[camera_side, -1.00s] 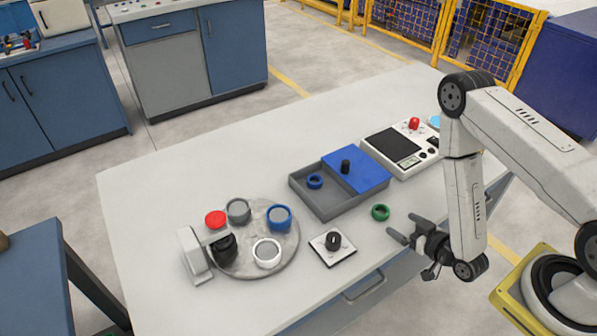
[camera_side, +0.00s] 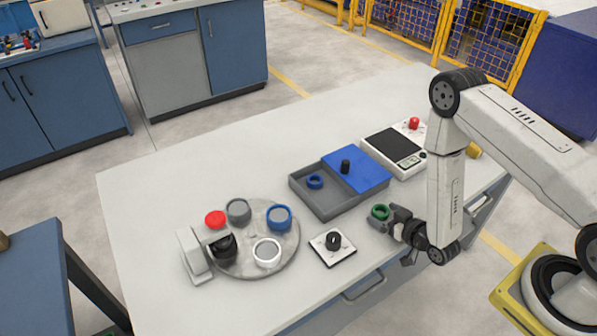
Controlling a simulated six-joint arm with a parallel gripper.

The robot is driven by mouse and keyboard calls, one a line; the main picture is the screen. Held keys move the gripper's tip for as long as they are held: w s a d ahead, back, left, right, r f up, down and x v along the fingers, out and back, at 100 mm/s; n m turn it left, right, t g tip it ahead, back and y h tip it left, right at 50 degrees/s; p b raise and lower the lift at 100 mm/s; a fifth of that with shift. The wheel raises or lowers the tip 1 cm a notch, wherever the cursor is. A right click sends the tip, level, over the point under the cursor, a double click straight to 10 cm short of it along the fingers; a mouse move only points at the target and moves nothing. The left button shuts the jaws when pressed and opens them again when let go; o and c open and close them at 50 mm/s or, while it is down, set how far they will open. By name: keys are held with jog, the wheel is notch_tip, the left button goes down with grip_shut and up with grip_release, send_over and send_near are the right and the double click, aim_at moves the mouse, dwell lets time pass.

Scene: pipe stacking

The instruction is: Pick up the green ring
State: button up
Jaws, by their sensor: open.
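A grey tray (camera_side: 323,208) with a blue ring (camera_side: 315,181) and a blue lid (camera_side: 357,168) stands behind. A white square plate with a black knob (camera_side: 333,241) lies to the left. A round turntable (camera_side: 243,260) holds several rings. A scale (camera_side: 392,148) stands at the back right.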

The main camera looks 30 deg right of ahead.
aim_at(386, 214)
jog(key=shift+c, duration=0.2)
dwell(0.3)
jog(key=c, duration=1.2)
jog(key=shift+r, duration=0.1)
jog(key=shift+r, duration=4.85)
jog(key=shift+r, duration=0.1)
